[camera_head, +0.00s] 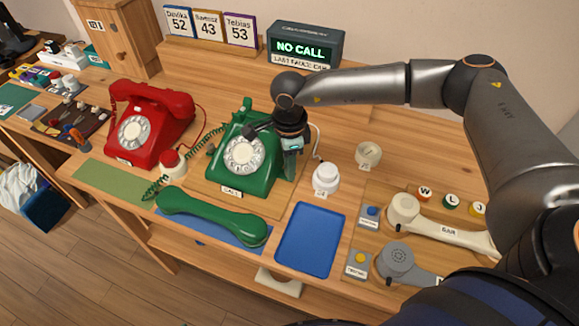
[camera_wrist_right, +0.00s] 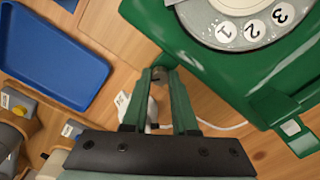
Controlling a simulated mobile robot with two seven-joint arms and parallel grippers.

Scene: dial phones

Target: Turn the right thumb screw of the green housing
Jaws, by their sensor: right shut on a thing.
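The green housing (camera_head: 262,180) is a green dial phone body on a wooden board, with a pale dial (camera_head: 243,154) facing front. In the wrist view its green corner (camera_wrist_right: 180,30) and dial (camera_wrist_right: 240,18) fill the upper right. My right gripper (camera_head: 290,176) reaches down at the housing's right side. In the wrist view its two fingers (camera_wrist_right: 163,74) close at the housing's edge on a small part, the right thumb screw, which the fingertips mostly hide. My left gripper is not in view.
The green handset (camera_head: 213,216) lies in front of the housing. An empty blue tray (camera_head: 310,240) is to its right. A white knob-like piece (camera_head: 326,177) and a ring (camera_head: 368,155) stand near the gripper. A red phone (camera_head: 150,122) is at left.

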